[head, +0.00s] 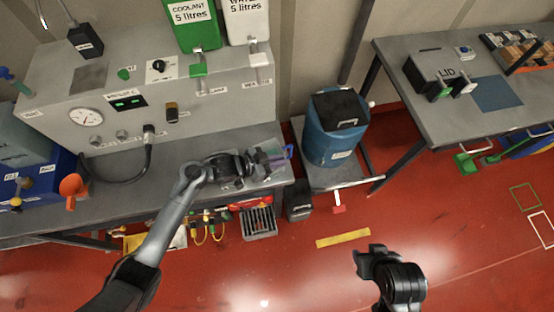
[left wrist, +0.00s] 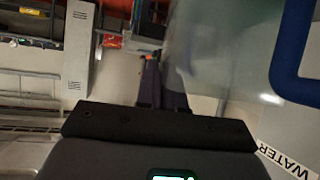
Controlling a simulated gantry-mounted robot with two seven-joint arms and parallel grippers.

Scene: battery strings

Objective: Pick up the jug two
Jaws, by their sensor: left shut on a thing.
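A see-through jug with a blue handle (head: 288,152) is at the right end of the grey bench. In the left wrist view its clear body (left wrist: 225,50) fills the upper right, beside a blue handle (left wrist: 290,60) and a white WATER label (left wrist: 287,160). No number shows on it. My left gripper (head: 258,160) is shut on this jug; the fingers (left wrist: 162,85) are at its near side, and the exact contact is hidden. In the head view the arm's end covers most of the jug. My right gripper (head: 368,262) is over the red floor, away from the benches; its jaw opening is unclear.
A grey panel with a gauge (head: 86,117) stands behind the bench, under a green coolant tank (head: 196,35) and a white water tank (head: 247,22). A blue drum (head: 333,140) stands right of the bench. Another table (head: 440,110) is at upper right. Red floor is open in front.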

